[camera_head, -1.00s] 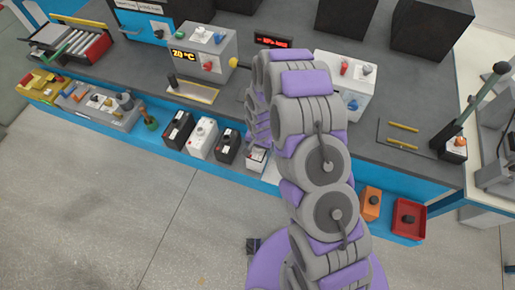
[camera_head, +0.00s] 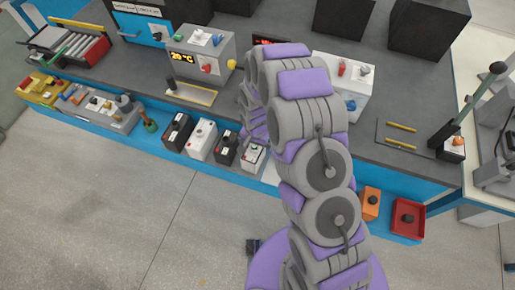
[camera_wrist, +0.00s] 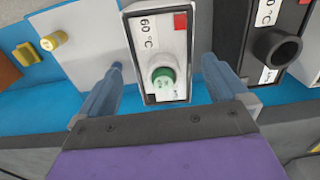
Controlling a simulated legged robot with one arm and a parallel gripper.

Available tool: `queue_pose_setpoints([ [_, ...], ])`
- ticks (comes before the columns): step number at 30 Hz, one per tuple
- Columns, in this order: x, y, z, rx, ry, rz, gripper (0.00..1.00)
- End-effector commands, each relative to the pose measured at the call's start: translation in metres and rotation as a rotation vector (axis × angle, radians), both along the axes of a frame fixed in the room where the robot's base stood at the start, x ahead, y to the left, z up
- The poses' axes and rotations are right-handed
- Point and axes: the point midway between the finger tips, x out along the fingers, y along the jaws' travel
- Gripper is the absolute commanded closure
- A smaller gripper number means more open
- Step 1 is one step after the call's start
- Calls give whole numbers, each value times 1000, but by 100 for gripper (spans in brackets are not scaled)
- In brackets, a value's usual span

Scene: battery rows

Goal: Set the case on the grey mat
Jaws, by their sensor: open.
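A white case (camera_head: 252,157) with a green knob stands at the right end of a row of cases on the blue front ledge. The wrist view shows the white case (camera_wrist: 160,55) from above, with "60 °C" labels and a red patch. My gripper (camera_wrist: 160,80) is open, with one blue finger on each side of this case. I cannot tell whether the fingers touch it. In the head view my gripper (camera_head: 252,120) is partly hidden by my arm. I cannot pick out the grey mat for sure; a dark-outlined grey area (camera_head: 400,138) with yellow bars lies at the right of the bench.
A black case (camera_head: 226,148) stands close beside the white case, with another white case (camera_head: 201,139) and another black case (camera_head: 177,131) further left. A white plate (camera_wrist: 75,38) lies on the other side. An orange box (camera_head: 370,204) and red tray (camera_head: 408,219) are at right.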

Motion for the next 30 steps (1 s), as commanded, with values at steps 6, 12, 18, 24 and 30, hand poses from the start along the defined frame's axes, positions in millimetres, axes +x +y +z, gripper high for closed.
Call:
queue_pose_setpoints([
  [6,1,-2,48,2,-2,2,0],
  [12,1,-8,78,10,-2,0,0],
  [18,0,-6,88,5,2,1,0],
  [24,-1,-2,89,0,3,2,0],
  [30,-9,-17,125,1,4,29,0],
])
